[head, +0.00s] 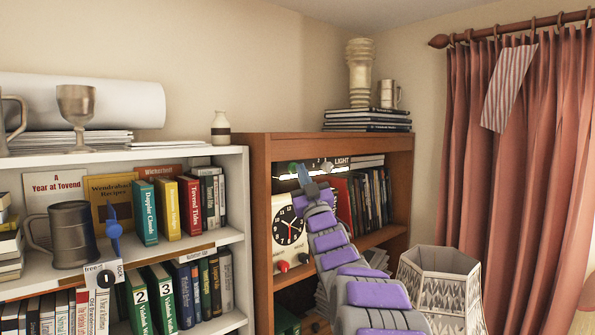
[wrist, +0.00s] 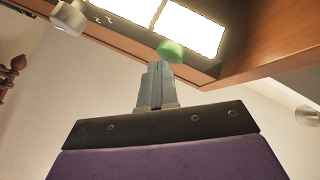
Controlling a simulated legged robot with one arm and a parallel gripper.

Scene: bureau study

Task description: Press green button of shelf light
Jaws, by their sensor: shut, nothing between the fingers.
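The shelf light (head: 318,165) is a dark panel under the top board of the brown bookcase, marked LIGHT. In the wrist view its panels (wrist: 190,30) glow bright white. The green button (wrist: 171,50) is a rounded knob at the panel's edge; it also shows in the head view (head: 292,167). My gripper (wrist: 157,67) is shut and empty, its tips pointing up right at the button's lower side. The tips overlap the button's edge in the wrist view; I cannot tell whether they touch. In the head view my gripper (head: 304,172) is just right of the button.
A white knob (wrist: 68,18) sits at the panel's other end. Below the light stand a clock (head: 289,227) and several books (head: 367,200). The bookcase's side board (head: 261,230) is close on the left. A patterned lampshade (head: 440,285) stands at the right, before the curtain (head: 520,180).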

